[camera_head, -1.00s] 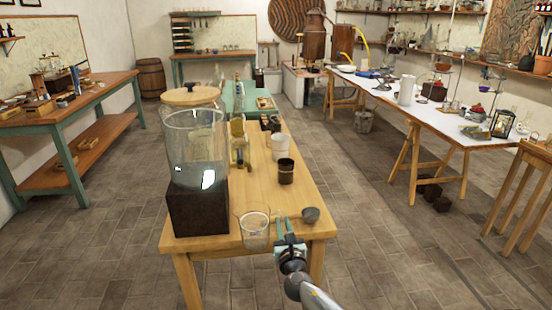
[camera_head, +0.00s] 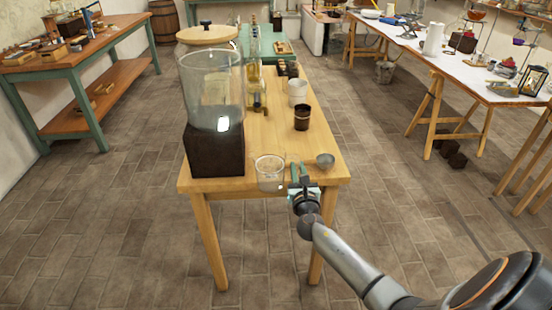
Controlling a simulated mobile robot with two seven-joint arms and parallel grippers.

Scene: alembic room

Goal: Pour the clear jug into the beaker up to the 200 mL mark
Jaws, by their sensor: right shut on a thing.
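A small clear glass vessel (camera_head: 269,173), which looks like the clear jug, is at the near edge of the wooden table. I cannot tell whether it rests on the top or is held just above it. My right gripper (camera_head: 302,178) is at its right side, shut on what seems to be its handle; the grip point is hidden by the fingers. No liquid level or marks can be read. I cannot make out a separate beaker with a 200 mL mark. My left gripper is not in view.
A large lidded glass container (camera_head: 212,90) on a dark block (camera_head: 214,150) stands left of the vessel. A dark brown cup (camera_head: 302,118), a white cup (camera_head: 297,92) and a glass bottle (camera_head: 254,78) stand behind.

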